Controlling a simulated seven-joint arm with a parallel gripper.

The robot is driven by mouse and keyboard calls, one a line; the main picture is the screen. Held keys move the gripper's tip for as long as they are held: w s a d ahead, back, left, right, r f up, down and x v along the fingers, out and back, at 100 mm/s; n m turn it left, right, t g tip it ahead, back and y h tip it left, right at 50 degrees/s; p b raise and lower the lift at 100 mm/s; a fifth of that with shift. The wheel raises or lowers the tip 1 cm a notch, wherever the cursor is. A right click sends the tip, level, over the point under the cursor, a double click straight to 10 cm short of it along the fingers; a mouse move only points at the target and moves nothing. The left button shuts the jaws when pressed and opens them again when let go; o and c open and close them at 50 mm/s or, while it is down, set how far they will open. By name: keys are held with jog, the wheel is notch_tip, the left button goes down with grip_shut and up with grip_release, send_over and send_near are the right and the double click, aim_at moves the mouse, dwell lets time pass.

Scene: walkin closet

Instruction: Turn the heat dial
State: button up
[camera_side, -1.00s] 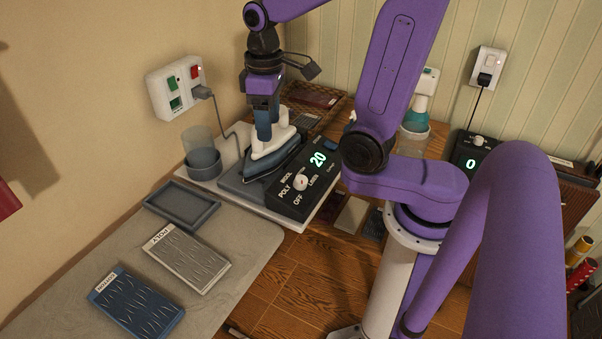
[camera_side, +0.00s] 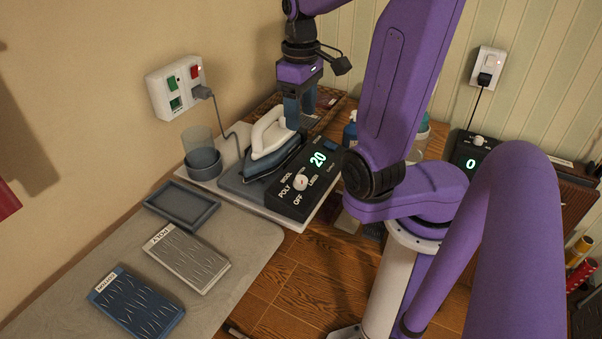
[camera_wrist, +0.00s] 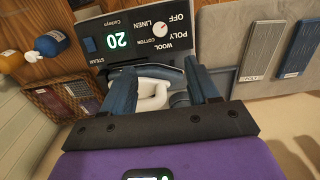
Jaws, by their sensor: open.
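The heat dial (camera_side: 300,183) is a white knob on a black control box (camera_side: 293,204) with OFF, POLY, WOOL, COTTON and LINEN labels and a green display reading 20. The dial also shows in the wrist view (camera_wrist: 159,29). My gripper (camera_side: 299,122) is open above and behind the box, apart from the dial. In the wrist view its two blue fingers (camera_wrist: 163,85) stand apart, with the iron's white handle (camera_wrist: 152,95) visible between and beyond them. The iron (camera_side: 270,150) rests on its grey stand beside the box. The dial's exact pointer setting is too small to tell.
A wall socket (camera_side: 175,87) with a plugged cord is at left. A grey cup (camera_side: 202,163), an empty tray (camera_side: 181,205) and fabric swatches labelled POLY (camera_side: 188,258) and COTTON (camera_side: 136,302) lie nearby. Blue and orange bottles (camera_wrist: 50,43) show in the wrist view.

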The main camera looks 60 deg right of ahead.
aim_at(301, 178)
notch_tip(301, 178, down, 17)
jog(key=shift+f, duration=0.1)
dwell(0.7)
jog(key=c, duration=1)
